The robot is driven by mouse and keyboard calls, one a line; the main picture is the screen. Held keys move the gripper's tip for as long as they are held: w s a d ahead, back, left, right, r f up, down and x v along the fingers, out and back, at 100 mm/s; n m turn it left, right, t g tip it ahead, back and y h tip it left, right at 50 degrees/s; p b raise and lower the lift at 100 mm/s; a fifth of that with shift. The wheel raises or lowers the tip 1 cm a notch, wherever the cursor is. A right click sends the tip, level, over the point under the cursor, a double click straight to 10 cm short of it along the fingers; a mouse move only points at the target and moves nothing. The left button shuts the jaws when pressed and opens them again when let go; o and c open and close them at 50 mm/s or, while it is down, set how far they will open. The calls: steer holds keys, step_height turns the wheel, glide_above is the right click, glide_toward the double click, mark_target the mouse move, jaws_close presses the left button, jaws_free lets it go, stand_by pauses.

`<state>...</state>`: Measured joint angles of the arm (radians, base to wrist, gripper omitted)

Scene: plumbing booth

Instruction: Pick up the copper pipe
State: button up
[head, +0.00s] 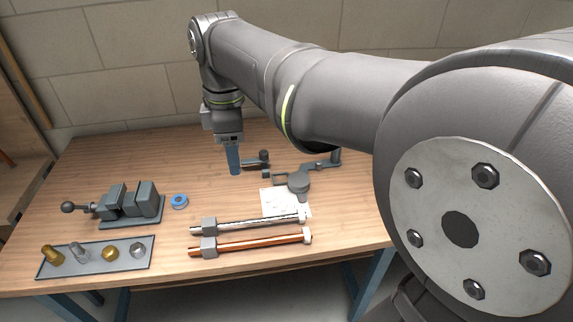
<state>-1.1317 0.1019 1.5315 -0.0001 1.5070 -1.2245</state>
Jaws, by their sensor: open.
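The copper pipe (265,242) lies near the front edge of the wooden bench, orange-brown, held at its ends by grey supports. A silvery pipe (255,224) lies parallel just behind it. My gripper (234,172) points down over the back middle of the bench, behind and apart from both pipes. It is open, though its fingers overlap in this view and the gap between them is hidden. Nothing shows in it.
A grey vise (130,205) stands at the left, with a blue tape roll (180,201) beside it. A tray (122,265) of several fittings lies front left. A white sheet (276,203) and a grey jointed tool (298,181) lie behind the pipes.

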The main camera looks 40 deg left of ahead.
glide_above(207, 242)
steer(key=d, duration=0.1)
step_height(207, 242, down, 12)
step_height(207, 242, down, 11)
steer(key=shift+f, duration=0.1)
steer(key=shift+a+f, duration=0.2)
steer(key=shift+f, duration=1.3)
steer(key=shift+a+f, duration=0.2)
steer(key=shift+f, duration=1.3)
steer(key=c, duration=1.2)
